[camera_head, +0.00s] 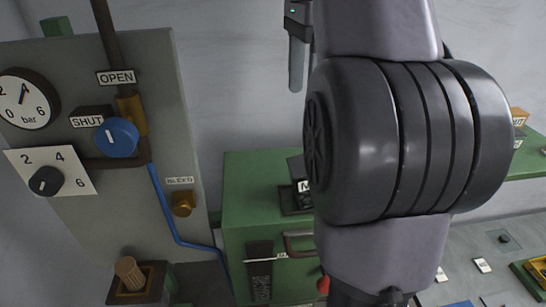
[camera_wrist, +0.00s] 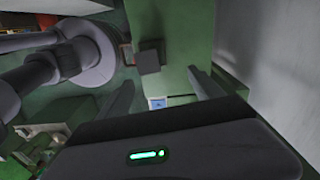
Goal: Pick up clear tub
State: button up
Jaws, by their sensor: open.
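I cannot make out a clear tub in either view; my arm covers much of the right half of the head view. My gripper (camera_wrist: 160,76) is open in the wrist view, its two grey fingers apart with nothing visible held between them. A green surface lies beyond the fingers. A small blue label (camera_wrist: 157,103) shows between them, and a dark block (camera_wrist: 148,61) lies further off. In the head view part of my gripper (camera_head: 297,62) shows at the top centre, above the green cabinet (camera_head: 255,190), with clear space around the visible finger.
A grey panel (camera_head: 150,215) with a pressure gauge (camera_head: 25,100), a blue knob (camera_head: 117,137) and a brass bleed knob (camera_head: 183,203) stands at left. A blue hose (camera_head: 163,205) runs down it. A green shelf (camera_head: 525,160) is at right.

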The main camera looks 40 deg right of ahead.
jog(key=s+f, duration=0.1)
jog(key=s+f+b, duration=0.1)
jog(key=s+f, duration=0.1)
jog(key=s+f+b, duration=0.1)
jog(key=f, duration=0.1)
jog(key=shift+s+a, duration=0.25)
jog(key=f+b, duration=0.1)
jog(key=f, duration=0.1)
jog(key=shift+s+f+b, duration=0.25)
jog(key=shift+f+b, duration=0.05)
jog(key=shift+b, duration=0.1)
jog(key=w+f, duration=0.1)
jog(key=w+f+b, duration=0.1)
jog(key=f, duration=0.1)
jog(key=shift+w+d+f, duration=0.1)
jog(key=shift+f, duration=0.15)
jog(key=shift+w+f, duration=0.25)
jog(key=shift+f, duration=0.05)
jog(key=f, duration=0.1)
jog(key=s+f+b, duration=0.1)
jog(key=f, duration=0.2)
jog(key=shift+s+a+f+b, duration=0.2)
jog(key=shift+a+f+b, duration=0.1)
jog(key=shift+f+b, duration=0.1)
jog(key=shift+w+d+f, duration=0.1)
jog(key=shift+w+f, duration=0.05)
jog(key=shift+w, duration=0.3)
jog(key=shift+s, duration=0.3)
jog(key=c, duration=0.5)
grip_shut()
